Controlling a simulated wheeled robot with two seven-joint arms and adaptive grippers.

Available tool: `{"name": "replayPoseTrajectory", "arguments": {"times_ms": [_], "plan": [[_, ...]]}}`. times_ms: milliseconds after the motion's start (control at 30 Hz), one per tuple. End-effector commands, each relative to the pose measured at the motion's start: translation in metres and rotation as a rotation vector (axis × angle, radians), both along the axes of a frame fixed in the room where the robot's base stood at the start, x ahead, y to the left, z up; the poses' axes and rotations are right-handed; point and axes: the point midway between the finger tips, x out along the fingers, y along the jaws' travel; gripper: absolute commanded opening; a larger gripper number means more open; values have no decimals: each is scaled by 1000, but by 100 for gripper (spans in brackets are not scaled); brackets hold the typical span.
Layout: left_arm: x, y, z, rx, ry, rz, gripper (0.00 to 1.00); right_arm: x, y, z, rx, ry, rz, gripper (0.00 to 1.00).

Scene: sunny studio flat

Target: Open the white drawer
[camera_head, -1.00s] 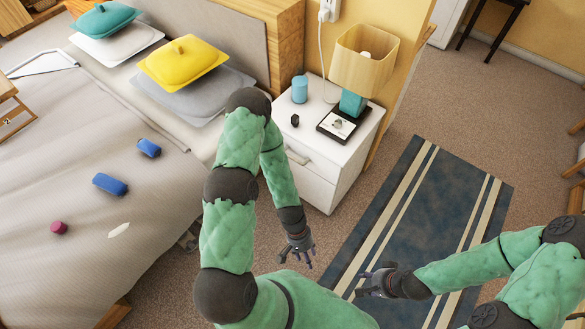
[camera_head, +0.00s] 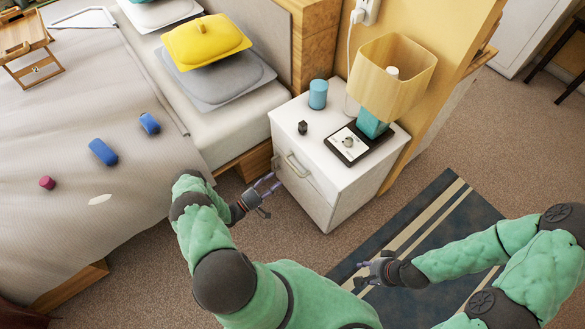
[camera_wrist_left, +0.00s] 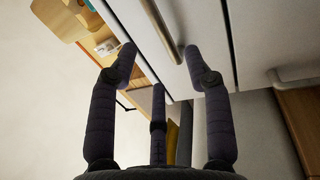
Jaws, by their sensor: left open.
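The white drawer (camera_head: 314,190) is at the front of the white nightstand (camera_head: 345,190), with a metal bar handle (camera_head: 297,166). It looks closed. In the left wrist view the bar handle (camera_wrist_left: 163,30) runs between my two outer fingertips, in front of the white drawer front (camera_wrist_left: 205,25). My left gripper (camera_head: 270,188) is open and empty, just left of and below the handle in the head view; it also shows in the wrist view (camera_wrist_left: 160,62). I cannot tell whether a finger touches the handle. My right gripper (camera_head: 364,272) hangs over the rug, apart from the nightstand; its opening is unclear.
On the nightstand stand a lamp (camera_head: 392,80), a blue cup-like cylinder (camera_head: 318,94), a small dark object (camera_head: 302,128) and a black-edged tray or frame (camera_head: 333,152). The bed (camera_head: 90,230) is at left. A striped rug (camera_head: 430,225) and carpet lie in front and right.

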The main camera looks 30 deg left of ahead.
Motion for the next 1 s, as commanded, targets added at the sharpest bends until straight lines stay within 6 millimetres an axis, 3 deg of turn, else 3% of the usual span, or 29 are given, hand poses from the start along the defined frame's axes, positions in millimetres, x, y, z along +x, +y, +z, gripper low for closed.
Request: {"name": "replayPoseTrajectory", "arguments": {"times_ms": [167,633,1000], "plan": [[13,0,3,8,-17,18,50,1,0,-4,0,-1,0,40],[82,-30,18,7,-15,15,50,1,0,-22,0,-2,-1,40],[97,-36,22,6,-13,16,50,1,0,-25,0,-2,-1,40]]}}
